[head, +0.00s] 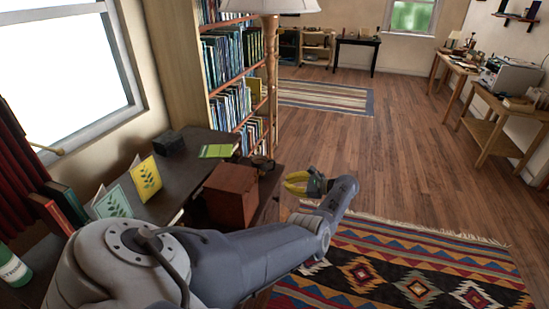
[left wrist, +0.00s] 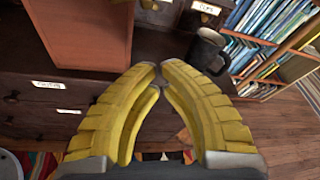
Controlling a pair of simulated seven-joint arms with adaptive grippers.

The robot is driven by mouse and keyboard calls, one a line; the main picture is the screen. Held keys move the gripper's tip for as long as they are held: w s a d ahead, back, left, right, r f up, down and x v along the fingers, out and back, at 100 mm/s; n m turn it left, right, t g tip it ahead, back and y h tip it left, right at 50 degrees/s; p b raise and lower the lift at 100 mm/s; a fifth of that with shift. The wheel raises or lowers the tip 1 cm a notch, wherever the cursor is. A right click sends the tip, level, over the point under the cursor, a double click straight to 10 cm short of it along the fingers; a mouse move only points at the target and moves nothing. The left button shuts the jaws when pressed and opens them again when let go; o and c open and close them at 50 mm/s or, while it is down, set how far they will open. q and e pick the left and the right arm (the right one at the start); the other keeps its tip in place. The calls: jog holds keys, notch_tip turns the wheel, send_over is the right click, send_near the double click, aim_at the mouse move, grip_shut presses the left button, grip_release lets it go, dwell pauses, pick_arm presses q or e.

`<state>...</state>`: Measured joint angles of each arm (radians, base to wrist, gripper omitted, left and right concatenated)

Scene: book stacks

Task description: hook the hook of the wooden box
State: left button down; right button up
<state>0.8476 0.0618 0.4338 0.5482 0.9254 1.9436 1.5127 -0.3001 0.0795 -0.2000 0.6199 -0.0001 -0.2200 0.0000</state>
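The wooden box (head: 231,193) is reddish brown and stands on the dark desk near its right edge. It also shows in the left wrist view (left wrist: 85,30), at the upper left. I cannot make out its hook in either view. My left gripper (head: 286,182) has yellow ribbed fingers and is to the right of the box, apart from it. In the left wrist view the fingertips (left wrist: 160,72) come together almost touching, with nothing between them. My right gripper is not in view.
A dark mug (left wrist: 207,50) stands beyond the fingertips. Labelled drawers (left wrist: 50,100) lie below the box. A bookshelf (head: 235,80) and lamp post (head: 271,85) stand behind the desk. Yellow-green books (head: 144,178) are at the left. The floor at the right is open, with a patterned rug (head: 400,270).

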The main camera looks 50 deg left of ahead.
pick_arm(q)
jog(key=shift+d+n+h, duration=0.4)
jog(key=x, duration=1)
jog(key=shift+s+a+r, duration=0.1)
jog(key=shift+s, duration=0.1)
jog(key=shift+s+d+r, duration=0.15)
jog(key=shift+r, duration=0.45)
jog(key=shift+s+d+r, duration=0.15)
jog(key=shift+s+r, duration=0.05)
jog(key=shift+r, duration=0.45)
jog(key=shift+s+d+r, duration=0.15)
jog(key=shift+d+r, duration=0.05)
jog(key=shift+r, duration=0.4)
